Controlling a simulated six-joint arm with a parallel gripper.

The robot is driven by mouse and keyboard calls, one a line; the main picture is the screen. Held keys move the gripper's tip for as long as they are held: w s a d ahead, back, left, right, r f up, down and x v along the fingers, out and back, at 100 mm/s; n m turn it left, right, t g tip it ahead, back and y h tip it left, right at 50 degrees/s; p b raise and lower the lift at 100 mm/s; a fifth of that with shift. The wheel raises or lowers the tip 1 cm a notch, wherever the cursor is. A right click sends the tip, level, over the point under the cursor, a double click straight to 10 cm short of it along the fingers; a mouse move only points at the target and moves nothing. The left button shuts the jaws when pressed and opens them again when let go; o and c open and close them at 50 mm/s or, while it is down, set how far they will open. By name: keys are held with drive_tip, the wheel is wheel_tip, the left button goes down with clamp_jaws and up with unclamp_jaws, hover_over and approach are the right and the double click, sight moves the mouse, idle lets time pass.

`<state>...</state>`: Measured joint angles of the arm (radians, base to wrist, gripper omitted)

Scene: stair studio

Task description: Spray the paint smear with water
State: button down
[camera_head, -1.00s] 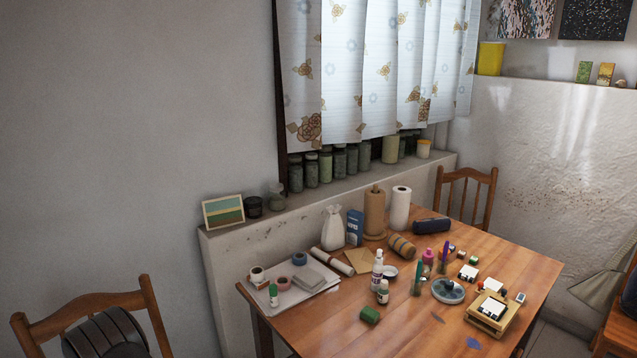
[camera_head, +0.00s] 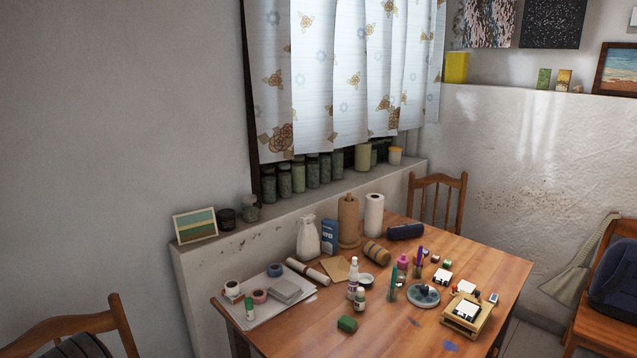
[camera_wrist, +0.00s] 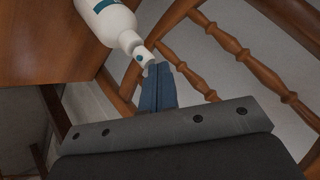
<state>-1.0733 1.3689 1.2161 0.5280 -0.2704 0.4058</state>
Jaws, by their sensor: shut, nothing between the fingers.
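A blue paint smear (camera_head: 449,346) lies on the wooden table (camera_head: 290,330) near its front edge in the head view. A fainter dark mark (camera_head: 415,322) is to its upper left. A white bottle (camera_head: 353,278) stands near the table's middle. In the wrist view, a white bottle with a teal label (camera_wrist: 112,22) appears at the top, its narrow end close to my fingertips. I cannot tell whether they touch, or whether it is a spray bottle. My gripper (camera_wrist: 156,72) is shut and empty. My gripper is outside the head view.
A green sponge-like block (camera_head: 347,324) lies at the front. Wooden chair spindles (camera_wrist: 225,40) are beyond my fingers.

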idle(0.3)
drive_tip(key=shift+r, duration=0.85)
drive_tip(key=shift+r, duration=3)
drive_tip(key=shift+f, duration=0.1)
drive_tip(key=shift+f, duration=3.7)
